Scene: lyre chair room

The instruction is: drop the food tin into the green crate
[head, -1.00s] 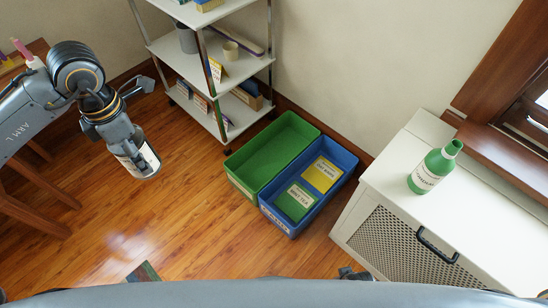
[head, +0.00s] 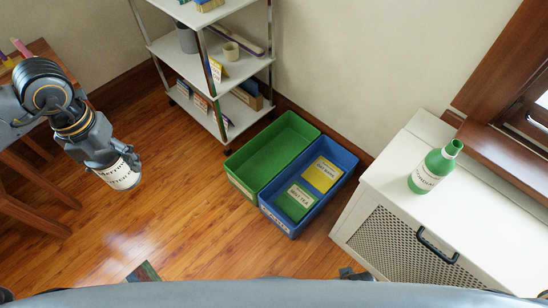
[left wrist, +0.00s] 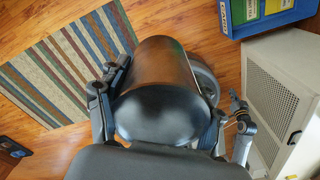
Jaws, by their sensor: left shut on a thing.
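The food tin (head: 120,176) has a pale label with dark lettering. It hangs tilted above the wooden floor at the left of the head view. My left gripper (head: 112,164) is shut on it, and its fingers hide the upper part. In the left wrist view, a dark, shiny rounded shape fills the space between my left gripper's fingers (left wrist: 163,100); no label shows there. The green crate (head: 241,188) stands on the floor mid-view, open and empty, to the right of the tin and apart from it.
A blue crate (head: 290,229) with a green box and a yellow box adjoins the green crate. A shelf rack (head: 205,70) stands behind. A white cabinet (head: 440,215) bears a green bottle (head: 435,166). Floor between tin and crates is clear. A striped rug (left wrist: 65,65) lies left.

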